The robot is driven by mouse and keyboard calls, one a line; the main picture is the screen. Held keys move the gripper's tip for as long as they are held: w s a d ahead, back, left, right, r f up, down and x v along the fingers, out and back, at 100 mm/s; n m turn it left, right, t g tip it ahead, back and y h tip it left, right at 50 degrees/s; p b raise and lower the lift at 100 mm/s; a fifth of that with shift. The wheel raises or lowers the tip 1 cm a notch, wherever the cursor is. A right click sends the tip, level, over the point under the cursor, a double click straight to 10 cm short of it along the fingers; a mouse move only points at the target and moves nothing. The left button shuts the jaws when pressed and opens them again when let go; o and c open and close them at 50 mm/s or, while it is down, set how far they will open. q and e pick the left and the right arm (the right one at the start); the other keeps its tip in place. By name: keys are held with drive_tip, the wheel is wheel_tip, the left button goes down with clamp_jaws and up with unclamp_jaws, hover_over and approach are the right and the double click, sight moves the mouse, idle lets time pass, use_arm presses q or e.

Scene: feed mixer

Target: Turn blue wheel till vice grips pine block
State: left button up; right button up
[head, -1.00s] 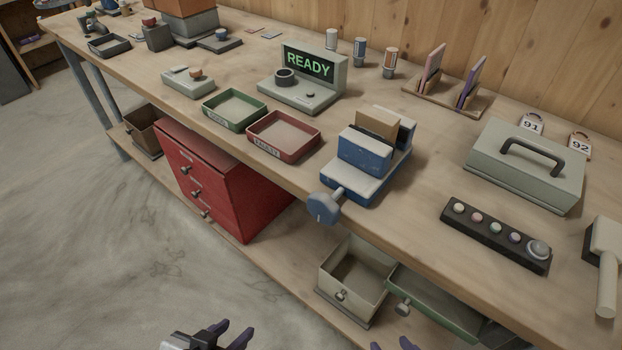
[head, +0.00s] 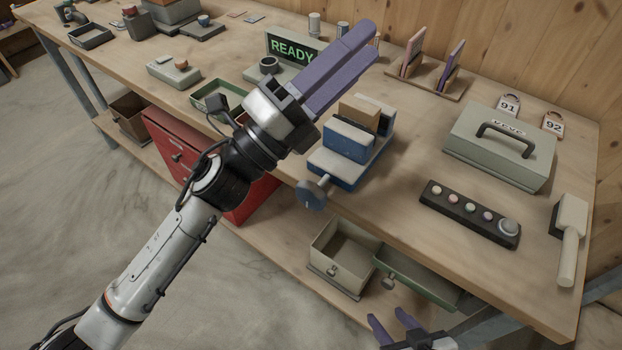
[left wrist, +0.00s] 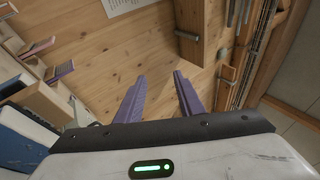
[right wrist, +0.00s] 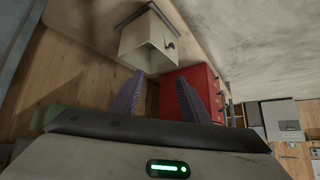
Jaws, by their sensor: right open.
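The blue wheel (head: 311,194) sits on a shaft at the front of the blue and white vice (head: 342,174), beyond the table's front edge. The pine block (head: 358,113) stands between the vice's front jaw and back jaw; I cannot tell whether both jaws touch it. My left gripper (head: 368,36) is open and empty, raised in the air up and right of the wheel in the head view, covering part of the bench behind. My right gripper (head: 388,316) is open and empty, low in front of the bench, below and right of the wheel.
The READY display (head: 291,46) and green tray (head: 212,97) are partly behind my left arm.

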use_arm(q)
drive_tip(key=s+d+r+m+g+h, duration=0.25)
drive_tip(key=s+d+m+g, duration=0.2)
drive_tip(key=m+g, duration=0.55)
drive_tip(key=m+g+y+p, duration=0.1)
drive_tip(key=m+g+y, duration=0.5)
drive_tip(key=m+y, duration=1.3)
approach(311, 184)
drive_tip(key=shift+h, duration=0.25)
drive_tip(key=p+x, duration=0.1)
drive_tip(key=x, duration=0.4)
drive_tip(key=p+x, duration=0.1)
drive_tip(key=x, duration=0.4)
drive_tip(key=shift+s+a+f, duration=0.1)
drive_tip(key=shift+a+f, duration=0.05)
drive_tip(key=shift+a, duration=0.05)
clamp_jaws()
